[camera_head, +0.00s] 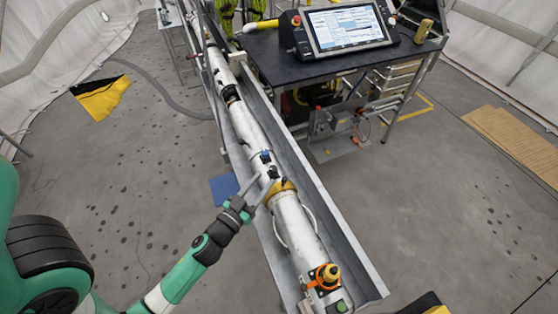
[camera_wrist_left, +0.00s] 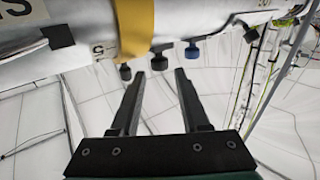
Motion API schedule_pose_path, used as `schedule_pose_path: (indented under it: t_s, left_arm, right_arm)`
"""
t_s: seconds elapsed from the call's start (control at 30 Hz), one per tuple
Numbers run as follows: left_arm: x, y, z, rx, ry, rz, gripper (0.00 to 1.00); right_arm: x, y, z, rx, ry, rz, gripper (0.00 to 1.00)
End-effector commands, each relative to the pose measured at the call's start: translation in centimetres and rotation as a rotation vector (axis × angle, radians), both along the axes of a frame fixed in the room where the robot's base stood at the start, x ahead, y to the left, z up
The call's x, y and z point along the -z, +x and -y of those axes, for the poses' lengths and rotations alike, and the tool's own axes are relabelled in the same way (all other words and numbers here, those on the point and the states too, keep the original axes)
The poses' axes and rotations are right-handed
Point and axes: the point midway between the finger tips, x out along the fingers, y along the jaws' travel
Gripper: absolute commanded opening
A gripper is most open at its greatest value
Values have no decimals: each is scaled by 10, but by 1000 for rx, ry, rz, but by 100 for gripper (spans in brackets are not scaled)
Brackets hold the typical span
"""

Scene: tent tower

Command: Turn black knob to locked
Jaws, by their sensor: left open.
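A white tube (camera_head: 290,215) with a yellow band (camera_head: 281,190) lies along a metal trough. A black knob (camera_head: 273,172) sits on the tube close to a blue knob (camera_head: 266,156). In the left wrist view, one black knob (camera_wrist_left: 159,61) is beyond the gap between my fingertips, another black knob (camera_wrist_left: 125,72) is to its left, and the blue knob (camera_wrist_left: 192,51) is to its right. My left gripper (camera_head: 264,181) is open beside the tube, with its fingers pointing at the knobs. It also shows open and empty in the left wrist view (camera_wrist_left: 159,73). Knob markings are unreadable. My right gripper is out of view.
The metal trough (camera_head: 345,250) borders the tube. A dark table (camera_head: 270,55) with a screen (camera_head: 347,28) stands behind it. An orange fitting (camera_head: 325,277) is at the tube's near end. The floor at left is mostly clear.

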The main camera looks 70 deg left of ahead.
Motion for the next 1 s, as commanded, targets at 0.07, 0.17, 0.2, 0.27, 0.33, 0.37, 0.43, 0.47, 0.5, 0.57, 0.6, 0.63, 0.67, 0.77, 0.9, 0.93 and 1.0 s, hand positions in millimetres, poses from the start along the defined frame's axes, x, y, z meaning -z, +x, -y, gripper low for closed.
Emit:
schedule_pose_path:
  t_s: [0.07, 0.17, 0.2, 0.27, 0.33, 0.37, 0.43, 0.47, 0.5, 0.57, 0.6, 0.63, 0.67, 0.77, 0.9, 0.93, 1.0]
  left_arm:
    - [-5, 16, -11, 0, 2, 2, 46]
    - [-5, 36, -24, 0, 2, 3, 46]
    - [-4, 43, -28, -1, 4, 2, 46]
    - [-4, 53, -35, -1, 2, 3, 46]
    - [-2, 63, -41, -1, 2, 2, 46]
    - [-2, 66, -43, 0, 3, 1, 46]
    - [-2, 72, -47, 0, 1, 2, 46]
    - [-1, 73, -48, 0, 1, 1, 46]
    - [-1, 75, -48, 0, 1, 1, 46]
    - [-1, 76, -49, 0, 1, 2, 46]
    - [-1, 76, -49, 0, 1, 1, 46]
    - [-1, 76, -49, 0, 1, 1, 46]
    - [-1, 76, -49, 0, 1, 1, 46]
    - [-1, 76, -49, 0, 1, 1, 44]
    - [-1, 75, -49, 0, 1, 1, 18]
    - [-1, 76, -49, 0, 1, 1, 13]
    - [-1, 76, -49, 0, 1, 1, 0]
  right_arm:
    - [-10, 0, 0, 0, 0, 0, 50]
    - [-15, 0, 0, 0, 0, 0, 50]
    - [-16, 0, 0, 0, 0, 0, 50]
    - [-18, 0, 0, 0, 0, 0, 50]
    - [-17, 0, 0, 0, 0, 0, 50]
    - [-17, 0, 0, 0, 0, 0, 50]
    - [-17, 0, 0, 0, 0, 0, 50]
    - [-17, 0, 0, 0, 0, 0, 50]
    - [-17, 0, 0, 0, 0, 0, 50]
    - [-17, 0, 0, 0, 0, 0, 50]
    - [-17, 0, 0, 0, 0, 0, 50]
    - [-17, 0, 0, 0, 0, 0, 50]
    - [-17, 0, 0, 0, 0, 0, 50]
    - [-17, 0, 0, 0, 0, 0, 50]
    - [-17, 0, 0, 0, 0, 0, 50]
    - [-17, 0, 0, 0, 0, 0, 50]
    - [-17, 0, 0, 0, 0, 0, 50]
